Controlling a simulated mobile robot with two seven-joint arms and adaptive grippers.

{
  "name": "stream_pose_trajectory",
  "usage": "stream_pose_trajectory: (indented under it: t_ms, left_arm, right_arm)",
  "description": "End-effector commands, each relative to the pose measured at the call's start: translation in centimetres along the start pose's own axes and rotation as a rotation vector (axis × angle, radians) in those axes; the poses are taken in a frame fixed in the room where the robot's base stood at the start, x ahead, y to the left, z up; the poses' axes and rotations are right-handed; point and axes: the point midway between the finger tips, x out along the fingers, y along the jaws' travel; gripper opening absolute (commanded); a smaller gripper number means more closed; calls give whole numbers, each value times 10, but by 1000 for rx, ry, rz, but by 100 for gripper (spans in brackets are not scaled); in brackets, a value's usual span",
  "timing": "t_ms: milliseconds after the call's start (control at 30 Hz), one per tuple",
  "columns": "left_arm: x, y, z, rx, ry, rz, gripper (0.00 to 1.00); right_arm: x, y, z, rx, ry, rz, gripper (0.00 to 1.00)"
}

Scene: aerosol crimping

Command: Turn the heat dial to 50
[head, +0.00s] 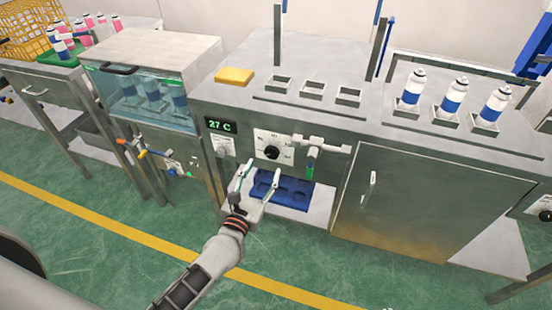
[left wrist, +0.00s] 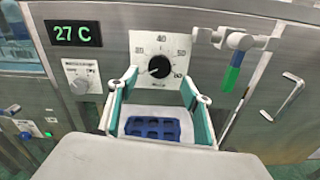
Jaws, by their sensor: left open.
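The heat dial (head: 271,153) is a black round knob on a white scale plate on the front of the steel bench. In the left wrist view the dial (left wrist: 159,67) shows just beyond and between my fingertips, with 40 at the top of its scale. Its pointer is too small to read surely. The green display (head: 221,126) reads 27 C, also in the left wrist view (left wrist: 73,33). My left gripper (head: 260,174) is open and empty, in front of and a little below the dial, apparently not touching it. My right gripper is not in view.
A smaller grey knob (left wrist: 80,78) sits left of the dial. A green-handled valve (head: 311,165) sticks out to its right. A blue holder (head: 291,193) lies on a low shelf below. Several spray cans and a yellow block (head: 234,76) stand on the bench top. Open green floor lies in front.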

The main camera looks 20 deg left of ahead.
Motion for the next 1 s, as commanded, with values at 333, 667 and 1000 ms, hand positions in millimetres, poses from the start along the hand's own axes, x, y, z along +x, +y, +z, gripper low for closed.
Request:
stream_pose_trajectory:
  t_ms: [333,667,1000]
  left_arm:
    - [52,0,0,4,-1,-1,49]
    - [64,0,0,5,-1,-1,49]
    - [64,0,0,6,-1,-1,11]
  right_arm:
    - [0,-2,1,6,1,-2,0]
    - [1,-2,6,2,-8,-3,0]
    - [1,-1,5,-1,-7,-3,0]
